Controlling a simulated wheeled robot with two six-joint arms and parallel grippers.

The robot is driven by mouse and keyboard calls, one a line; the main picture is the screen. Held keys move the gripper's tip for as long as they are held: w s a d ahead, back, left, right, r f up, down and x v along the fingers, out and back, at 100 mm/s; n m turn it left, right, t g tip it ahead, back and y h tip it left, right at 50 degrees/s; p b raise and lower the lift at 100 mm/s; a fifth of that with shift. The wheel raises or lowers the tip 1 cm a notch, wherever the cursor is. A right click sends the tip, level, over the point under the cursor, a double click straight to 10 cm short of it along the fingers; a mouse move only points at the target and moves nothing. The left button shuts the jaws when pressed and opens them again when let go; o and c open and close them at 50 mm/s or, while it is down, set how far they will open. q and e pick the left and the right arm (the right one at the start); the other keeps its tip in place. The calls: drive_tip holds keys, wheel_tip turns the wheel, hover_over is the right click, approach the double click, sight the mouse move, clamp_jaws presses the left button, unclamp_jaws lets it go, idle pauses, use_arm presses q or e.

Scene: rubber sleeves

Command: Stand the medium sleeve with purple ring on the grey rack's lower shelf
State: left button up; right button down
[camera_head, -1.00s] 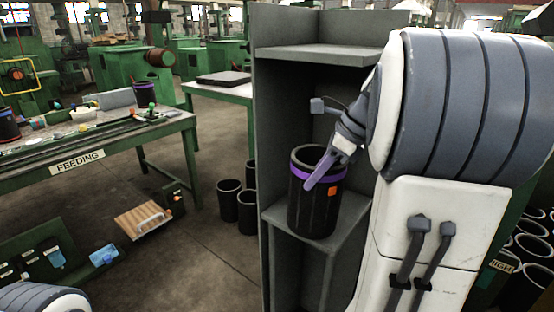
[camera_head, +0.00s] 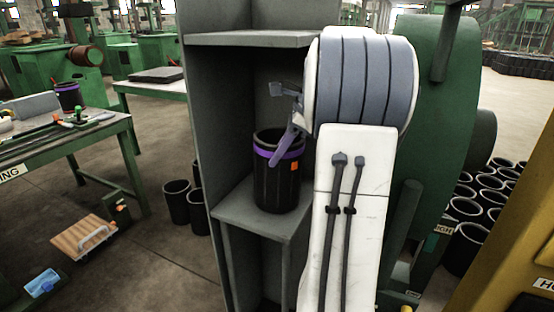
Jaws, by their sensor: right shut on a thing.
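The medium black sleeve (camera_head: 274,188) has a purple ring (camera_head: 290,154) near its top and a small orange patch on its side. It is upright inside the grey rack (camera_head: 232,120), over the lower shelf (camera_head: 236,212). Its base looks to be at the shelf surface, but I cannot tell whether it touches. My right gripper (camera_head: 284,148) is shut on the sleeve's rim, with one finger seen outside across the purple ring. The other finger is largely hidden. My right arm covers the rack's right side. My left gripper is out of view.
Another purple-ringed sleeve (camera_head: 68,97) stands on the green feeding table (camera_head: 112,130) at left. Black sleeves (camera_head: 177,202) stand on the floor left of the rack, and several more (camera_head: 466,212) at right. The rack's upper shelf (camera_head: 250,39) lies above my gripper.

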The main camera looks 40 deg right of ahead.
drive_tip(key=c, duration=0.9)
unclamp_jaws()
drive_tip(key=p+v, duration=0.2)
drive_tip(key=v, duration=0.5)
drive_tip(key=shift+r, duration=0.2)
drive_tip(key=shift+d, duration=0.1)
